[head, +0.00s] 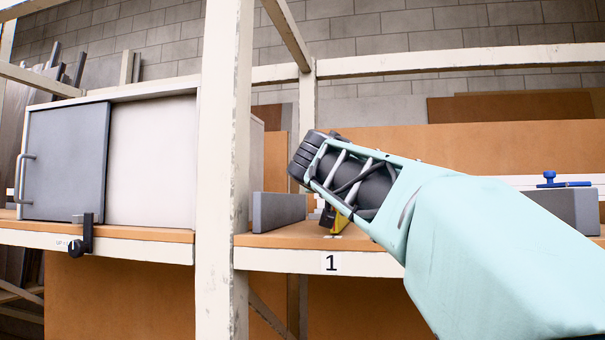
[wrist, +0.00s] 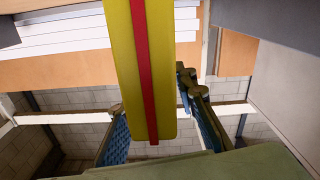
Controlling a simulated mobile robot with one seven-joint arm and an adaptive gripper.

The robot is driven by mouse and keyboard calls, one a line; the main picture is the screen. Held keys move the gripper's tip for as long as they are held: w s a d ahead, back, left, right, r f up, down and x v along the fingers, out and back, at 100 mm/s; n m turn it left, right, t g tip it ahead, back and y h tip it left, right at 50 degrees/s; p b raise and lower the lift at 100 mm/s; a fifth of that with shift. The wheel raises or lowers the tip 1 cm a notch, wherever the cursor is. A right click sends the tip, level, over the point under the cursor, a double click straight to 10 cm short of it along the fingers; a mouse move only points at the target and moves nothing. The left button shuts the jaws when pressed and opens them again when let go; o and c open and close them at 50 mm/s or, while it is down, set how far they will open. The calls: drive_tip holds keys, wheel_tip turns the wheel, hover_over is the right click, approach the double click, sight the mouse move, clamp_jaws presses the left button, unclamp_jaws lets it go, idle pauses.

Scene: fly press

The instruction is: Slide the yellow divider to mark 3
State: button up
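The yellow divider (wrist: 122,62) with a red stripe down its middle fills the centre of the wrist view, its free end toward the bottom of the picture. In the head view only a small yellow part (head: 338,223) shows on the shelf, behind my arm. My gripper (wrist: 148,90) has one finger at each side edge of the divider in the wrist view. Whether both fingers press on it cannot be made out. A label with the number 1 (head: 332,262) is on the shelf's front edge; mark 3 is not seen.
A grey block (head: 278,211) stands on the shelf (head: 262,240) left of the divider. A white post (head: 224,170) rises before it. At left is a cabinet with a grey sliding door (head: 66,160). At right, a blue-handled part (head: 562,181) sits by another grey block (head: 572,208).

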clamp_jaws()
drive_tip(key=shift+d, duration=0.15)
idle(0.4)
